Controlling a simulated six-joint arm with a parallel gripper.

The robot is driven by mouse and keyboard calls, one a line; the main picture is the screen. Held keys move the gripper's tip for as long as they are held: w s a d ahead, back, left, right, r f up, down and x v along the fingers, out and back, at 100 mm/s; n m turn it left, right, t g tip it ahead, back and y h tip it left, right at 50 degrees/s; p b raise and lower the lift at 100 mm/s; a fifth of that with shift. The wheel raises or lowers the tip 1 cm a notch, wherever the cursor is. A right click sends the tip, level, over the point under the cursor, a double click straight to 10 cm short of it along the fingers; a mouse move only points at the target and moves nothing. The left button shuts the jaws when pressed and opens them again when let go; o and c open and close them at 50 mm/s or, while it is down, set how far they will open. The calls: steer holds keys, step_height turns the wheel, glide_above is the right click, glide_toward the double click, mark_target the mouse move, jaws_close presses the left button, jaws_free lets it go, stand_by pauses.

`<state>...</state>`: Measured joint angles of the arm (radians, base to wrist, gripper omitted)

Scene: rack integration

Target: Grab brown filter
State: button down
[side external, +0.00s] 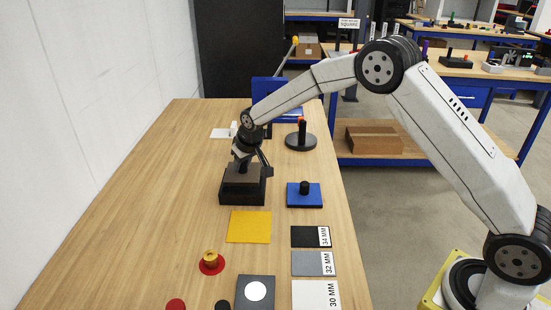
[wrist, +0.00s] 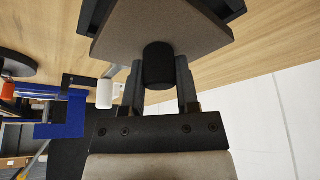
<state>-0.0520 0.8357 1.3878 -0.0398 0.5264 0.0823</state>
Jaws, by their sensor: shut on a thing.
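The brown filter (side external: 243,177) is a flat brown plate with a black knob on top, at the black square holder (side external: 242,195) on the table. In the wrist view the brown plate (wrist: 150,28) fills the upper middle, tilted in the picture, with dark holder edges beside it. My gripper (side external: 246,160) points down over the filter. In the wrist view its two fingers (wrist: 159,82) are closed on either side of the black knob (wrist: 158,65). I cannot tell whether the plate is seated in the holder or just above it.
A blue plate with a black knob (side external: 304,193) is to the right. A yellow square (side external: 249,227) lies in front. The left of the table is clear.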

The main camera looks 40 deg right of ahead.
steer(key=s+r, duration=0.1)
steer(key=r, duration=0.1)
steer(key=s+r, duration=0.3)
steer(key=r, duration=0.1)
steer(key=shift+s+d, duration=0.1)
steer(key=shift+s, duration=0.25)
steer(key=s+r, duration=0.4)
steer(key=s, duration=0.5)
steer(key=shift+s+d, duration=0.15)
steer(key=shift+r, duration=0.1)
